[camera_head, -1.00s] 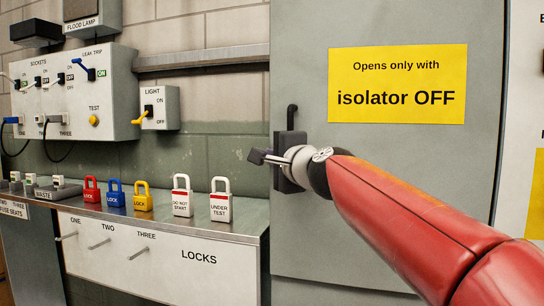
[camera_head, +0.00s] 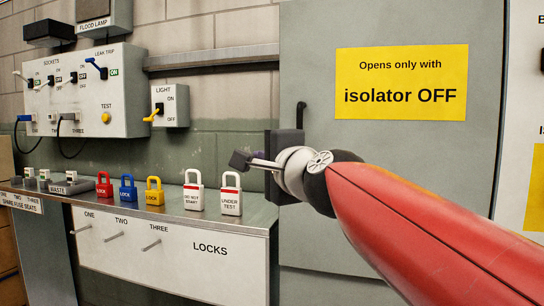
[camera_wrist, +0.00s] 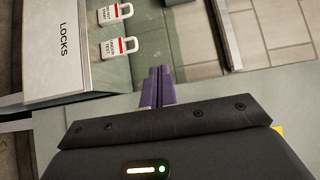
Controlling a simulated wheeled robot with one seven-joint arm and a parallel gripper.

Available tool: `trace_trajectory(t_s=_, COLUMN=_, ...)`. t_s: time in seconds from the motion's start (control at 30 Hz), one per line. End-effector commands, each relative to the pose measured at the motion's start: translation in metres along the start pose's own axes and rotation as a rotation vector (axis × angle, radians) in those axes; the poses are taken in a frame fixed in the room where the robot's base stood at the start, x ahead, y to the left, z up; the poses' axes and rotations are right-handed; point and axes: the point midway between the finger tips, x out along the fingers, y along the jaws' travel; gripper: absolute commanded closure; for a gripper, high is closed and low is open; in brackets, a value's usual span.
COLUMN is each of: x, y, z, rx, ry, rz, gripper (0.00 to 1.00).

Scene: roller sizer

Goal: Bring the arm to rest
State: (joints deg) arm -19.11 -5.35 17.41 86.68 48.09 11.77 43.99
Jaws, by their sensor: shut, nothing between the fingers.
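My gripper (camera_head: 243,160) is at the end of my red arm, in front of the left edge of the grey cabinet door (camera_head: 385,190) in the head view. In the wrist view its purple fingers (camera_wrist: 158,87) are together with nothing between them. In the head view the gripper partly covers the dark door handle (camera_head: 285,165). I cannot tell from the pictures whether it touches the handle. The arm reaches in from the lower right across the door.
A shelf (camera_head: 235,217) left of the door holds red (camera_head: 104,185), blue (camera_head: 128,188), yellow (camera_head: 154,191) and white padlocks (camera_head: 230,201). Pegs stick out from the LOCKS panel (camera_head: 165,255). A socket panel (camera_head: 85,95) and a light switch (camera_head: 170,106) are on the wall.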

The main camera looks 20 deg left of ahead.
Motion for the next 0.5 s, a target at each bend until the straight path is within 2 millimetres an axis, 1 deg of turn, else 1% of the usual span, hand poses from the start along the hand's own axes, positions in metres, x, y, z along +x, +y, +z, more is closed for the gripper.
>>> trace_trajectory(t_s=0.03, x=-0.006, y=-0.001, z=0.006, rx=-0.002, ry=-0.001, rz=0.000, gripper=1.00)
trace_trajectory(t_s=0.2, x=-0.015, y=-0.001, z=0.014, rx=-0.001, ry=0.000, rz=0.000, gripper=1.00)
trace_trajectory(t_s=0.3, x=-0.016, y=0.000, z=0.015, rx=-0.003, ry=0.000, rz=0.001, gripper=1.00)
trace_trajectory(t_s=0.37, x=-0.019, y=0.004, z=0.012, rx=-0.023, ry=0.005, rz=0.013, gripper=1.00)
trace_trajectory(t_s=0.47, x=-0.034, y=0.026, z=-0.002, rx=-0.126, ry=0.026, rz=0.079, gripper=1.00)
trace_trajectory(t_s=0.5, x=-0.045, y=0.041, z=-0.011, rx=-0.192, ry=0.038, rz=0.125, gripper=1.00)
